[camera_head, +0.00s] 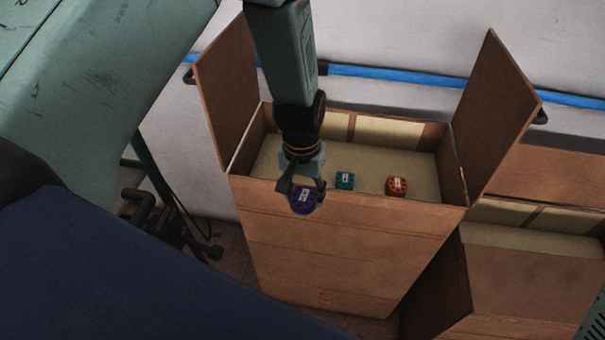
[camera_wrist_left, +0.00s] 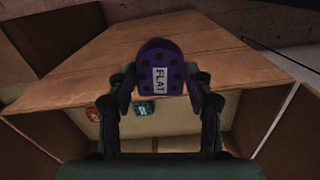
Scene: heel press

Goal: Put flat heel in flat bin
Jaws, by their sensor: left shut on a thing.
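My left gripper (camera_head: 303,187) is shut on a purple heel (camera_head: 302,200) and holds it at the near edge of an open cardboard bin (camera_head: 330,245). In the left wrist view the purple heel (camera_wrist_left: 161,70) carries a white label reading FLAT, between the two fingers of the left gripper (camera_wrist_left: 163,85). The bin's front wall (camera_wrist_left: 240,60) shows beyond it. Inside the bin lie a teal piece (camera_head: 345,180) and an orange-red piece (camera_head: 396,186), each with a small label too small to read. I see no bin label. My right gripper is not in view.
Two raised flaps (camera_head: 228,85) and (camera_head: 497,115) stand at the bin's sides. A second cardboard box (camera_head: 520,265) stands at the lower right. A blue pipe (camera_head: 400,77) runs along the wall behind. A large green machine body (camera_head: 90,80) fills the upper left.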

